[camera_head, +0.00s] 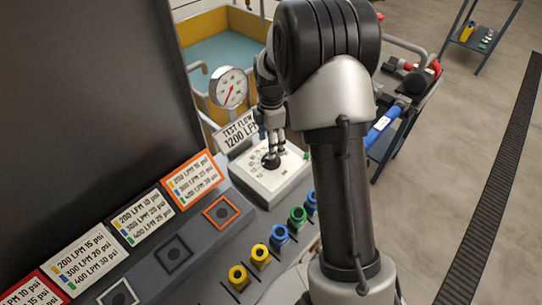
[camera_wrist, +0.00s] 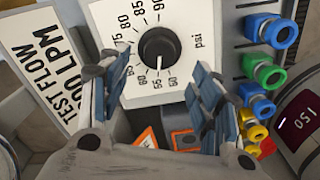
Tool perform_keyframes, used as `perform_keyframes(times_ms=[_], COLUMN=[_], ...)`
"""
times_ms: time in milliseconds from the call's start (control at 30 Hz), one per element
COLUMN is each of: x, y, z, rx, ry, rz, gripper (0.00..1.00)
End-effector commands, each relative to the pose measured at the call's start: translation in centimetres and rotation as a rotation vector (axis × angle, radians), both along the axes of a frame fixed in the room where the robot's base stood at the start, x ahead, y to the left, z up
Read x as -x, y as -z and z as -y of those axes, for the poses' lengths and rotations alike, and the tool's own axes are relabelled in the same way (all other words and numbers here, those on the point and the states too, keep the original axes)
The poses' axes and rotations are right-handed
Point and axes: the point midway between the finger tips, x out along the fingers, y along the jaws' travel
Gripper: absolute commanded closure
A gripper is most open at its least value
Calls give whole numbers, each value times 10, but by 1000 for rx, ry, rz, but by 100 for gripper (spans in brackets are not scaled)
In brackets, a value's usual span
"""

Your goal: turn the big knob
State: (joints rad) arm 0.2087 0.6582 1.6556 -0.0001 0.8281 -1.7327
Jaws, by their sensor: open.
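The big knob (camera_wrist: 159,46) is black and round, with a small white mark pointing near 55. It sits on a white dial plate (camera_wrist: 178,14) with psi numbers. In the head view the knob (camera_head: 270,161) is partly hidden by my gripper (camera_head: 275,148), which points down just above it. In the wrist view my gripper (camera_wrist: 160,66) is open and empty, with one finger on each side of the knob in the picture. I cannot tell whether the fingertips reach down beside it.
A "TEST FLOW 1200 LPM" sign (camera_head: 239,129) and a round gauge (camera_head: 229,87) stand just behind the dial. Coloured couplings (camera_head: 279,236) line the panel's right edge. Orange-framed label (camera_head: 192,181) stands front left. A large dark panel (camera_head: 90,100) fills the left.

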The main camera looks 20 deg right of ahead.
Motion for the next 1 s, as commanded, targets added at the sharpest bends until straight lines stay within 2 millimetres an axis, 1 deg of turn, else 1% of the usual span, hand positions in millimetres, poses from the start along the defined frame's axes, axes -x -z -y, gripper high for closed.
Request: perform_keyframes(times_ms=[33,100,200,333,467,733,1000], x=[1,1,0,0,0,0,0], y=[14,27,42,54,59,59,59], z=[0,0,0,0,0,0,0], rx=[-1,0,0,0,0,0,0], ry=[0,0,0,0,0,1,0], rz=[-3,-3,-1,0,0,0,0], gripper=[42,42,42,42,42,43,60])
